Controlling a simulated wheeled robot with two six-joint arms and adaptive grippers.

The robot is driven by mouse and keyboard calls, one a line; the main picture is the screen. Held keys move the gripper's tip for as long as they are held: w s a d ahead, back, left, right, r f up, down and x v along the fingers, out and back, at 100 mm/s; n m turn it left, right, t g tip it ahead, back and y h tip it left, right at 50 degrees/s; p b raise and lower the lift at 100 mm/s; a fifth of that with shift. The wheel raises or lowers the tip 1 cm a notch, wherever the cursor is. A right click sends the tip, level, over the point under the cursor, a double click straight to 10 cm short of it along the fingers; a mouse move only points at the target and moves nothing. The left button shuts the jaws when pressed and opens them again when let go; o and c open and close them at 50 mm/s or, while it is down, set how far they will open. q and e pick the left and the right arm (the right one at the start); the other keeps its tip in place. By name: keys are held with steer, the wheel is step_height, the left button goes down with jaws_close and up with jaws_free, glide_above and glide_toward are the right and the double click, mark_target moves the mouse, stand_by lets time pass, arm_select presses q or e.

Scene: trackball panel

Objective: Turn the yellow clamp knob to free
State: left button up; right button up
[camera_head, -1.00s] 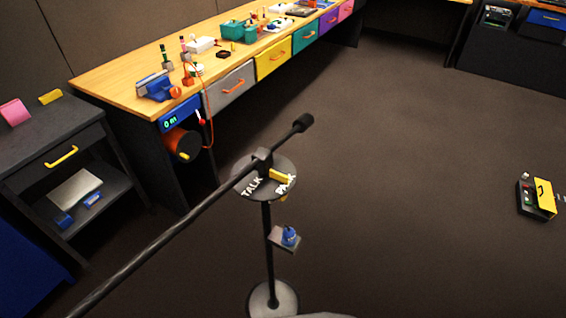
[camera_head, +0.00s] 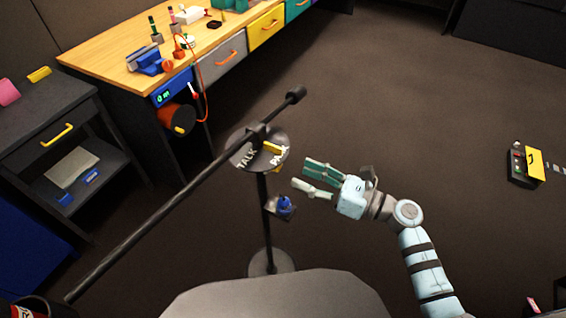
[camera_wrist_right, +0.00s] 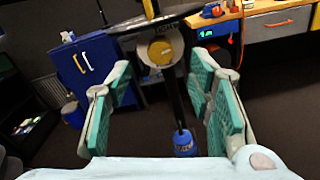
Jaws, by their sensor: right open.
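The yellow clamp knob (camera_head: 273,147) sits at a round grey disc (camera_head: 244,136) on a black stand with a long boom. In the head view its bar lies between the white label "TALK" and a second label that is partly covered. In the right wrist view the yellow knob (camera_wrist_right: 160,51) faces me, ahead and above the middle. My right gripper (camera_head: 301,175) is open and empty, to the right of the stand and apart from the knob. In the wrist view its green-padded fingers (camera_wrist_right: 160,88) stand wide apart. My left gripper is not in view.
The boom (camera_head: 170,219) slants across the left. A blue item (camera_head: 284,205) sits on a small bracket on the stand's pole, below the disc. A workbench (camera_head: 112,58) with coloured drawers stands behind. A black and yellow box (camera_head: 527,163) lies on the floor at right.

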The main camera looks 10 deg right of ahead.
mark_target(280, 166)
steer(key=x, duration=0.7)
jaws_close()
